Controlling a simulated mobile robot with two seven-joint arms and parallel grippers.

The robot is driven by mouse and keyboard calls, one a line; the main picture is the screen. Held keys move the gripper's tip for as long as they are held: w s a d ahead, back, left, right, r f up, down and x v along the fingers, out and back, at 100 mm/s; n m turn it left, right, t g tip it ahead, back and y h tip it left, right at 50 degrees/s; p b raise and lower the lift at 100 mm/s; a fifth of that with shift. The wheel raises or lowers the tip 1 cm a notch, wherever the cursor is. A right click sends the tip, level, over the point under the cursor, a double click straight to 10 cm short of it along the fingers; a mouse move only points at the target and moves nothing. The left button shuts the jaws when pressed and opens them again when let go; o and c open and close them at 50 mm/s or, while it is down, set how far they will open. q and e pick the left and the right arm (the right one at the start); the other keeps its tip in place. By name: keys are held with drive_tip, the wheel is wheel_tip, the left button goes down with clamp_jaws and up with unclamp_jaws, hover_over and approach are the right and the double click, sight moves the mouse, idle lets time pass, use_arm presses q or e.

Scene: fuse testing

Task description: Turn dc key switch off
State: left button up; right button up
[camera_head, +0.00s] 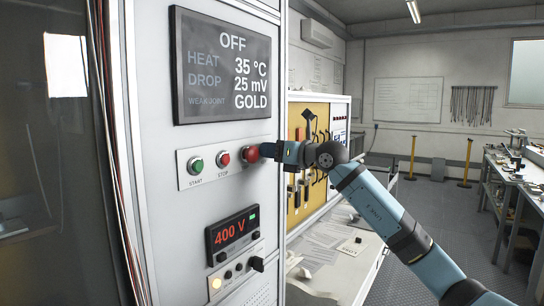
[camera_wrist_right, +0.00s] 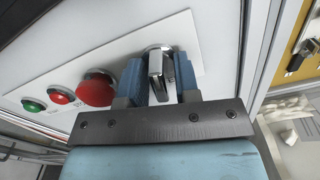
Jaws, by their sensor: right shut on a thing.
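The key switch (camera_wrist_right: 156,70) is a silver metal key in a round collar on the white control strip (camera_wrist_right: 28,84), right of the red buttons in the right wrist view. My right gripper (camera_wrist_right: 158,78) has its two blue fingers on either side of the key and is shut on it. In the head view my right gripper (camera_head: 268,150) reaches in from the right to the strip on the cabinet and hides the key. The screen (camera_head: 222,67) above reads OFF, 35 °C, 25 mV, GOLD. My left gripper is not in view.
A green START button (camera_head: 195,165), a red STOP button (camera_head: 223,158) and a larger red button (camera_head: 251,152) sit left of my gripper. Below, a meter (camera_head: 232,235) reads 400 V. A workbench (camera_head: 362,270) with papers stands right of the cabinet.

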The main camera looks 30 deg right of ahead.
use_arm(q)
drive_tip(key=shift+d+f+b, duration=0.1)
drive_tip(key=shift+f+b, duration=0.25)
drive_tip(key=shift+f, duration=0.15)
use_arm(e)
drive_tip(key=shift+n, duration=1.2)
drive_tip(key=o, duration=0.6)
drive_tip(key=shift+s+d, duration=0.15)
drive_tip(key=shift+s, duration=0.15)
use_arm(q)
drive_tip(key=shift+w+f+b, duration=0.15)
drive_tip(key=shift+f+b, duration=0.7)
drive_tip(key=shift+b, duration=0.9)
use_arm(e)
drive_tip(key=v, duration=1.3)
